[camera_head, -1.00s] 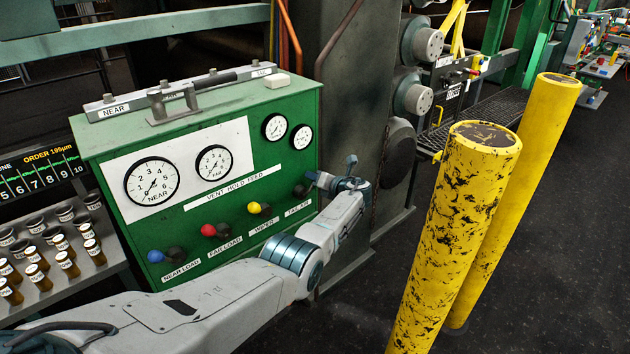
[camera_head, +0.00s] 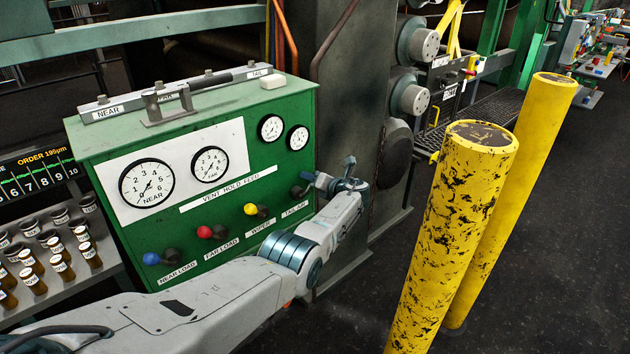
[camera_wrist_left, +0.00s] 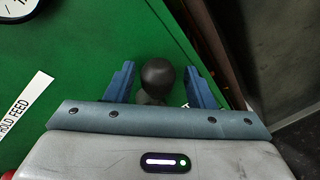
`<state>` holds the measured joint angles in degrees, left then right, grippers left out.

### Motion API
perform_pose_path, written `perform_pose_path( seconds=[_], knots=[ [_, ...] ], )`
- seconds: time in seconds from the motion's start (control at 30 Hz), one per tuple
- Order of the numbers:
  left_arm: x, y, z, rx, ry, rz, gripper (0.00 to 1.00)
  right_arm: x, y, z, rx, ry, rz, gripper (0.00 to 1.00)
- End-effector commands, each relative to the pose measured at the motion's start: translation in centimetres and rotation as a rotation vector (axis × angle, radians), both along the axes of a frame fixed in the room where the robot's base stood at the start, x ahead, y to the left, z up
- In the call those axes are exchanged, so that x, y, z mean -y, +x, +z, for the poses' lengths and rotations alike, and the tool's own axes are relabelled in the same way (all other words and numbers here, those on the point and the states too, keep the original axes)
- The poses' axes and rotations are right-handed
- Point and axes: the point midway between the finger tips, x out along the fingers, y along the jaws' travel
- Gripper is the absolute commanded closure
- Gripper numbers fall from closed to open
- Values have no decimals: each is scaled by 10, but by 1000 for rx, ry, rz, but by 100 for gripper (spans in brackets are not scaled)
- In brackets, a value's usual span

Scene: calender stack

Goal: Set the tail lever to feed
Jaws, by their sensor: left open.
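The tail lever has a black ball knob (camera_head: 296,191) at the right end of the row on the green cabinet, above the TAIL AIR label. Its ball appears to sit left of its dark pivot, as on the other levers. A strip reading VENT HOLD FEED (camera_head: 228,190) runs above the row. My left gripper (camera_head: 309,178) is open at the cabinet's right edge, close to this knob. In the left wrist view the black knob (camera_wrist_left: 158,74) shows between the two blue fingers, with a dark mount below it. Whether a finger touches it I cannot tell. My right gripper is out of view.
Levers with blue (camera_head: 152,258), red (camera_head: 204,232) and yellow (camera_head: 250,209) knobs stand left of the tail lever. Gauges fill the panel above. A dark column (camera_head: 350,110) stands behind the cabinet. Yellow bollards (camera_head: 460,230) stand to the right.

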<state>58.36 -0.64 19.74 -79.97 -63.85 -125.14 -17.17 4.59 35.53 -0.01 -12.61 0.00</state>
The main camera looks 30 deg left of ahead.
Motion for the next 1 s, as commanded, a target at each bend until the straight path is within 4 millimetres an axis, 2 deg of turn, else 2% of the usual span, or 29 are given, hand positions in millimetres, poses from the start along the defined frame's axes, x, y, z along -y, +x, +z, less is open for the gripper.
perform_pose_path(
  seconds=[0.27,0.47,0.73,1.0],
  knots=[
    [18,-8,7,1,0,-1,51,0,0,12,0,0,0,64],
    [49,-22,13,2,-2,-2,51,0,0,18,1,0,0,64],
    [86,-38,22,1,-2,-3,51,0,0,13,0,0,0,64],
    [95,-44,26,-1,0,0,51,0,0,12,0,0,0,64]
  ],
)
